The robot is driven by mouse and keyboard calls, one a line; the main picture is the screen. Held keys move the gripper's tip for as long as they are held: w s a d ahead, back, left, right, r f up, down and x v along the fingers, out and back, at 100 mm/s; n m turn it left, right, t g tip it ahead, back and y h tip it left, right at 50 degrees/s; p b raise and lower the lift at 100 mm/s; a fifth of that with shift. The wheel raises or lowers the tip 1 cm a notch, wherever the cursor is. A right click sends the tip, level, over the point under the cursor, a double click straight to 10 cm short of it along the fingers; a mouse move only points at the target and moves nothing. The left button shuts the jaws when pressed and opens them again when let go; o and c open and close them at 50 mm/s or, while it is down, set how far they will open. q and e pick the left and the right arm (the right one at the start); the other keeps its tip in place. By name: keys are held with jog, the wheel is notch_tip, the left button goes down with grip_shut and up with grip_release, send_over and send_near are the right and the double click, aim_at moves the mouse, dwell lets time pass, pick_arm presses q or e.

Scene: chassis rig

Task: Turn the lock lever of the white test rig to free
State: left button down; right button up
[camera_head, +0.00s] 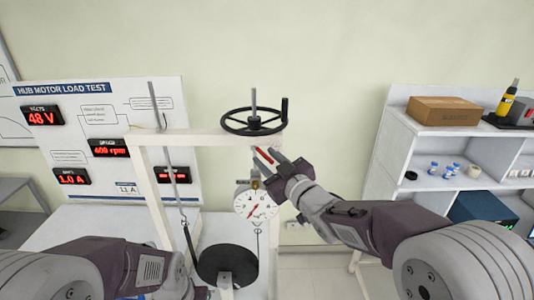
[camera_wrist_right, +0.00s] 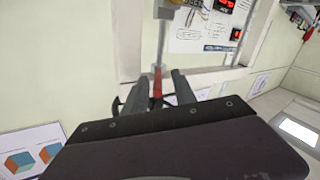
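The white test rig (camera_head: 195,137) is an upright frame with a black handwheel (camera_head: 253,121) on top. The red lock lever (camera_head: 265,156) is under the crossbar near the right post. My right gripper (camera_head: 264,154) is at the lever, partly covering it. In the right wrist view the red lever (camera_wrist_right: 157,84) lies between the two fingers of my right gripper (camera_wrist_right: 158,84). Gaps show on both sides, so the fingers look open around it. My left arm reaches in at the lower left of the head view; its fingers are hidden.
A round dial gauge (camera_head: 255,203) hangs below the lever, and a black disc (camera_head: 228,264) is lower in the frame. A display board (camera_head: 100,150) stands behind at left. White shelves (camera_head: 400,150) with a cardboard box (camera_head: 444,110) stand at right.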

jog(key=shift+w+a, duration=0.1)
jog(key=shift+a, duration=0.05)
jog(key=shift+d, duration=0.45)
jog(key=c, duration=0.3)
grip_shut()
jog(key=shift+r, duration=0.1)
jog(key=shift+r, duration=0.15)
dwell(0.4)
